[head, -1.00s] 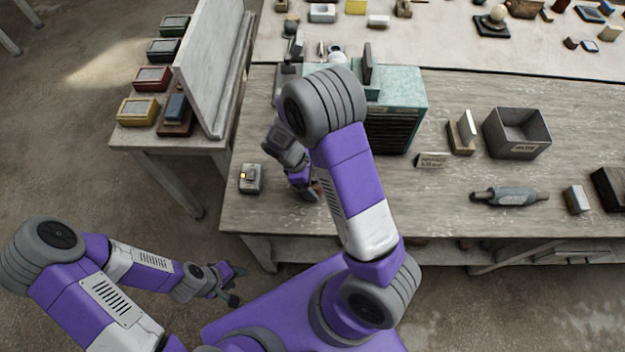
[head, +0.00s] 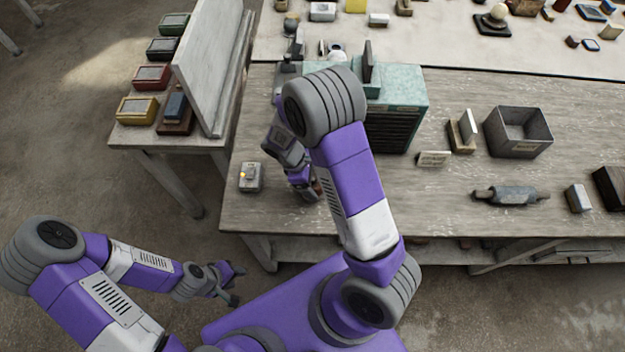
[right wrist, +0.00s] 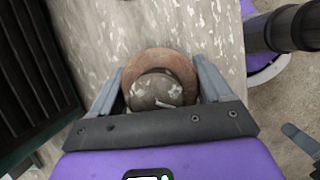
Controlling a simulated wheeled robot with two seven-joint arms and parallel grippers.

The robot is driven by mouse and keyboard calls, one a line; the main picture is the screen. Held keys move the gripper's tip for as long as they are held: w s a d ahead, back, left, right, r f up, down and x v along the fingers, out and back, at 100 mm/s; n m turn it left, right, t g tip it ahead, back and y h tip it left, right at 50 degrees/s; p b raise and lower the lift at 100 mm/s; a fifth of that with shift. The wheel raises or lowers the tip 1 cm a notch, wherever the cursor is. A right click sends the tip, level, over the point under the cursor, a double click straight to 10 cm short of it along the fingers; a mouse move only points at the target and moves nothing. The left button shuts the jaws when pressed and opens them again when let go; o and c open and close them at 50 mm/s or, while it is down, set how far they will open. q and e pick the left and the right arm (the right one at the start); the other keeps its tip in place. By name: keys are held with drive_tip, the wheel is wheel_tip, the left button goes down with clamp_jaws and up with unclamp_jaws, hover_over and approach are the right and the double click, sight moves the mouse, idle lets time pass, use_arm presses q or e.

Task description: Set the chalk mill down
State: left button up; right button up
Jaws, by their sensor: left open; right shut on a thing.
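The chalk mill (right wrist: 160,90), a round brown thing with a worn, speckled grey-brown top, sits between the two fingers of my right gripper (right wrist: 160,78) in the right wrist view. The gripper is shut on it. In the head view my right gripper (head: 305,190) is over the near left part of the wooden table (head: 440,205), and only a small brown bit of the mill shows beside it. I cannot tell whether the mill's base touches the table. My left gripper (head: 236,284) is open and empty, low in front of the table.
A teal cabinet with dark drawers (head: 395,128) stands just behind my right arm. A grey bin (head: 520,130) and a rolling pin (head: 511,195) are further right.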

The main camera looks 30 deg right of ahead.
drive_tip(key=shift+f, duration=0.3)
drive_tip(key=o, duration=1.2)
drive_tip(key=shift+c, duration=0.2)
drive_tip(key=shift+r+p, duration=1.45)
drive_tip(key=shift+r, duration=0.6)
